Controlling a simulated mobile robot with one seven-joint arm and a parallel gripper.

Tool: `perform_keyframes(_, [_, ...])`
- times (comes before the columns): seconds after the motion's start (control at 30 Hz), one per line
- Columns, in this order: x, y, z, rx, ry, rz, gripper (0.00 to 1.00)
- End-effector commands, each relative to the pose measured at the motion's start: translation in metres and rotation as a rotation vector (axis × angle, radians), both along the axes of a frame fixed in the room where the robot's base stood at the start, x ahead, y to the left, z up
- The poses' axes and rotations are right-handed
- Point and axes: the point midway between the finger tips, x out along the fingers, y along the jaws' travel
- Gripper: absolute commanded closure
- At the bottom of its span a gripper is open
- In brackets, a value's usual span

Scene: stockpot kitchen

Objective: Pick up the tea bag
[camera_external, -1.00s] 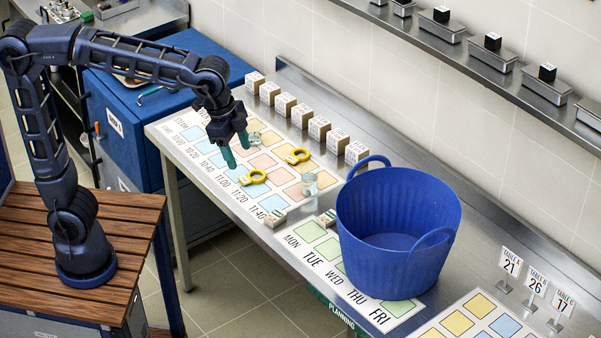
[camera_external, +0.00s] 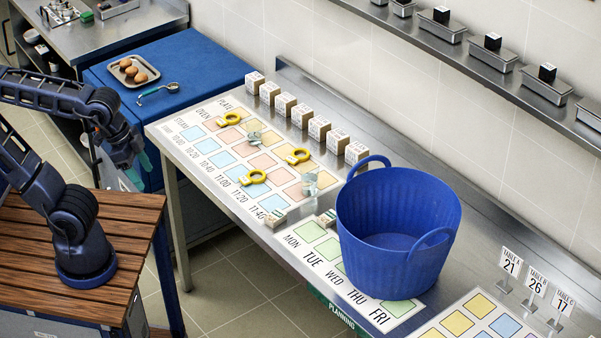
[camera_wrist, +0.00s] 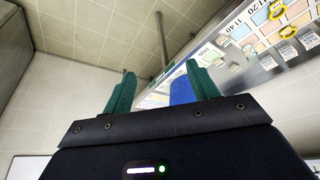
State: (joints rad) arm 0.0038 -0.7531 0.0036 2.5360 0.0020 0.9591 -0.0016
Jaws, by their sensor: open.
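I cannot make out a tea bag for certain. Two small pale packets with green marks lie on the steel table: one (camera_external: 275,218) at the front edge of the time chart, the other (camera_external: 327,217) beside the day chart. My gripper (camera_external: 140,168) is off the table's left end, beside the blue cabinet, well away from both packets. In the wrist view its green fingers (camera_wrist: 160,74) are apart, with nothing seen between them.
A large blue tub (camera_external: 400,215) stands on the steel table (camera_external: 285,255). Yellow rings (camera_external: 253,177), a clear glass (camera_external: 309,184) and a row of small boxes (camera_external: 285,104) are also there. A tray of brown eggs (camera_external: 133,71) and a spoon (camera_external: 157,91) lie on the blue cabinet.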

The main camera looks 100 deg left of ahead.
Motion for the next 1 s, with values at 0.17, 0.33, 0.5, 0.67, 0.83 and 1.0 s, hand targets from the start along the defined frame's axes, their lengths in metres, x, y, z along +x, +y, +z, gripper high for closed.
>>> perform_keyframes(0.17, [-0.001,0.0,-0.001,-0.001,-0.001,0.002,0.41])
perform_keyframes(0.33, [-0.001,0.0,0.0,0.0,-0.001,0.001,0.41])
perform_keyframes(0.5, [-0.001,0.0,0.0,0.0,-0.001,0.001,0.18])
perform_keyframes(0.67, [0.0,0.0,0.0,0.0,-0.001,0.001,0.18])
perform_keyframes(0.83, [0.005,0.001,-0.001,-0.02,0.007,0.031,0.18])
perform_keyframes(1.0, [0.031,0.007,-0.004,-0.11,0.04,0.177,0.18])
